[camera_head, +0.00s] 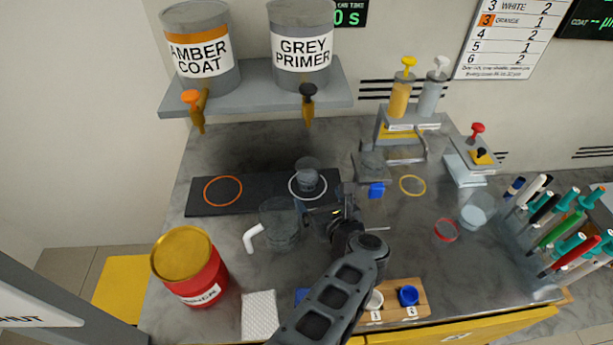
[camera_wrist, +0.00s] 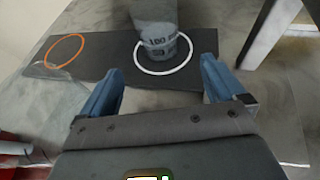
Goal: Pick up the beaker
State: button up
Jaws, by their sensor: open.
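The clear beaker (camera_head: 307,178) stands in the white ring on the black mat (camera_head: 258,193), below the grey primer tap. In the wrist view the beaker (camera_wrist: 158,42) shows dark graduation marks and stands upright inside the white ring, its top cut off by the frame. My gripper (camera_head: 330,212) is over the counter, just in front of the beaker. In the wrist view my gripper (camera_wrist: 162,75) has its two blue fingers wide apart, with nothing between them. The beaker is ahead of the fingertips and roughly centred between them.
A clear jug (camera_head: 281,225) with a white handle stands left of my gripper. A red drum (camera_head: 190,268) is at the front left. A scale-like block (camera_head: 371,166) is right of the beaker, and a clear cup (camera_head: 477,211) is further right. The orange ring (camera_head: 223,191) is empty.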

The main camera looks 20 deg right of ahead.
send_near(304, 171)
jog(key=shift+w+f, duration=0.65)
jog(key=shift+w, duration=0.15)
jog(key=b+x, duration=0.3)
jog(key=x, duration=0.1)
jog(key=shift+w+f+b, duration=0.15)
jog(key=shift+b, duration=0.15)
jog(key=shift+w+b, duration=0.45)
jog(key=shift+w, duration=0.3)
jog(key=shift+c, duration=0.2)
jog(key=shift+d, duration=0.1)
jog(key=c, duration=1.2)
